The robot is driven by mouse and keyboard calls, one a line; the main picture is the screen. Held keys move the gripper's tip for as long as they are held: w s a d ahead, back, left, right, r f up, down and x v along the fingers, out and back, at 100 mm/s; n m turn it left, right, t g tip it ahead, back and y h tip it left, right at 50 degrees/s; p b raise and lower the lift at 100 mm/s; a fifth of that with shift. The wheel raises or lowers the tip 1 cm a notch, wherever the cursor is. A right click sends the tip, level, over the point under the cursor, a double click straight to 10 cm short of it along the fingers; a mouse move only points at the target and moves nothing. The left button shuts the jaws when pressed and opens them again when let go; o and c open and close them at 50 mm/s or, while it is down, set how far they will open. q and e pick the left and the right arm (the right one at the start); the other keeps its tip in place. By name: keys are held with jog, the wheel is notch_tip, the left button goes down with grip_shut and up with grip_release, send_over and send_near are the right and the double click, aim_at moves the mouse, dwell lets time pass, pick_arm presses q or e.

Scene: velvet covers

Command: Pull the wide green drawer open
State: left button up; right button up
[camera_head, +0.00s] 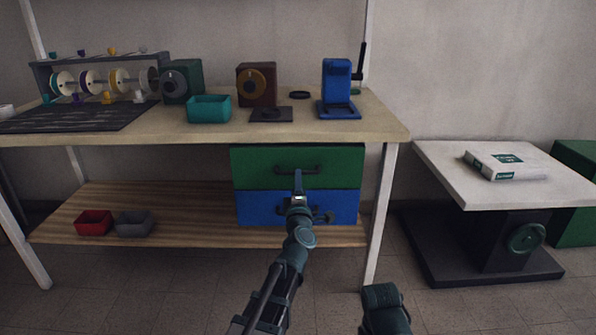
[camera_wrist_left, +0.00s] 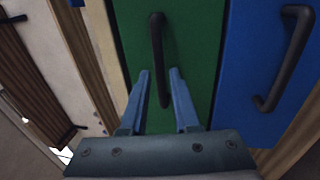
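The wide green drawer (camera_head: 255,170) sits right under the workbench top, above a blue drawer (camera_head: 262,208). Its front looks about flush with the blue one. Its dark bar handle (camera_head: 290,169) is near the middle of the front and also shows in the left wrist view (camera_wrist_left: 157,45). My left gripper (camera_head: 298,174) is at the green drawer's handle. In the left wrist view the two blue fingers (camera_wrist_left: 159,72) are apart, one on each side of the handle, with gaps visible. My right gripper is out of view; only a dark part of my arm shows at the bottom.
The bench top (camera_head: 370,130) overhangs the drawers, and a bench leg (camera_head: 382,215) stands just right of them. The blue drawer's handle (camera_wrist_left: 285,60) is close beside the gripper. A white side table (camera_head: 450,170) is at the right. The floor before the drawers is clear.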

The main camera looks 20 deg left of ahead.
pick_arm(q)
jog(key=shift+x, duration=1.9)
grip_shut()
